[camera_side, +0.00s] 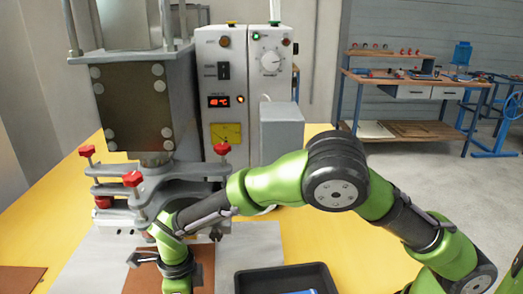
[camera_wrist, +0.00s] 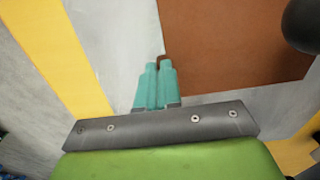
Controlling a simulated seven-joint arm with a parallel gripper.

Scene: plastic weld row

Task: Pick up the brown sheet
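A flat brown sheet (camera_side: 205,262) lies on the grey plate below the press, partly hidden by my arm in the side view. In the wrist view a brown sheet (camera_wrist: 225,40) fills the upper right, with grey surface to its left. My gripper (camera_wrist: 159,66) is at that sheet's left edge. Its two teal fingers are almost together, with a small brown piece of the sheet's edge between the tips. The sheet looks flat; I cannot tell any lift. In the side view the fingertips are hidden. A second brown sheet (camera_side: 20,279) lies on the yellow table at far left.
The welding press (camera_side: 138,110) with red knobs stands behind my gripper. A control box (camera_side: 225,90) is beside it. A black tray (camera_side: 285,279) with something blue inside stands at the front, right of the grey plate (camera_side: 85,268). The yellow table (camera_side: 345,250) is clear right of the tray.

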